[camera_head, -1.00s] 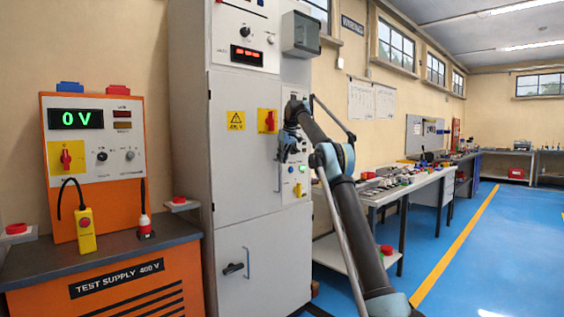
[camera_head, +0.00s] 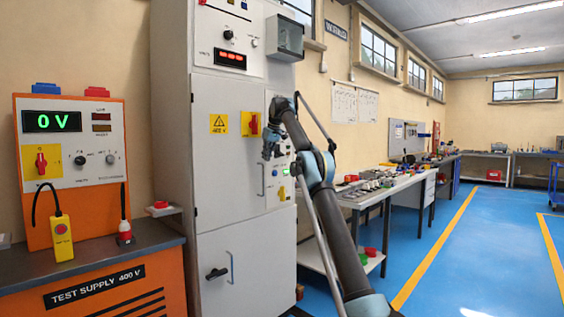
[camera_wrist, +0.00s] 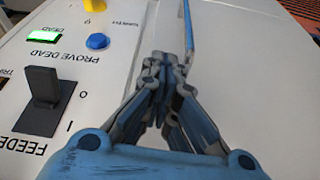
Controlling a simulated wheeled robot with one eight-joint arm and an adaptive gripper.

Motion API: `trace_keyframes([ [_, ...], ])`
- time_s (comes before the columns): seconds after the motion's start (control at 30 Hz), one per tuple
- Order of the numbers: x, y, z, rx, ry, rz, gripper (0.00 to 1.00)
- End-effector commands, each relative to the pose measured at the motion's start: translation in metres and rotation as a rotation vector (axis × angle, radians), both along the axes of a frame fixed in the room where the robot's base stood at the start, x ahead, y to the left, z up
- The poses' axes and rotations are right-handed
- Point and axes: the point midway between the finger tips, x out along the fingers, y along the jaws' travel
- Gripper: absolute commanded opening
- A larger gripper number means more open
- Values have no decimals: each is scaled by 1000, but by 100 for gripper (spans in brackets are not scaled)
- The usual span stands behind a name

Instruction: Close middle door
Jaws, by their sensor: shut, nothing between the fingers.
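The middle door (camera_head: 225,150) is a pale grey panel of the tall cabinet, with a yellow warning label and a thin vertical handle (camera_head: 263,180) near its right edge. It looks about flush with the cabinet front; I cannot tell if it is fully closed. My gripper (camera_head: 268,153) is near the top of that handle, at the door's right edge. In the wrist view my gripper (camera_wrist: 160,68) is shut and empty, over the white front beside the seam. A thin blue-grey bar (camera_wrist: 187,28) shows beyond the fingers, probably the handle.
A red rotary switch (camera_head: 251,124) on a yellow plate sits by the door's upper right. The wrist view shows a black feeder switch (camera_wrist: 45,98) and a blue button (camera_wrist: 97,41) beside my gripper. The orange test supply (camera_head: 75,270) stands left; workbenches stand right.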

Motion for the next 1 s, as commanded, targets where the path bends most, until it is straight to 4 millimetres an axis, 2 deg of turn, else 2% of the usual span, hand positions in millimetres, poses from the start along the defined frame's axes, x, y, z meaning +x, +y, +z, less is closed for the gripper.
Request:
trace_keyframes([
  [0.47, -14, -18, 0, -4, 1, -3, 0],
  [1.0, -48, -47, -2, -4, 0, -3, 0],
])
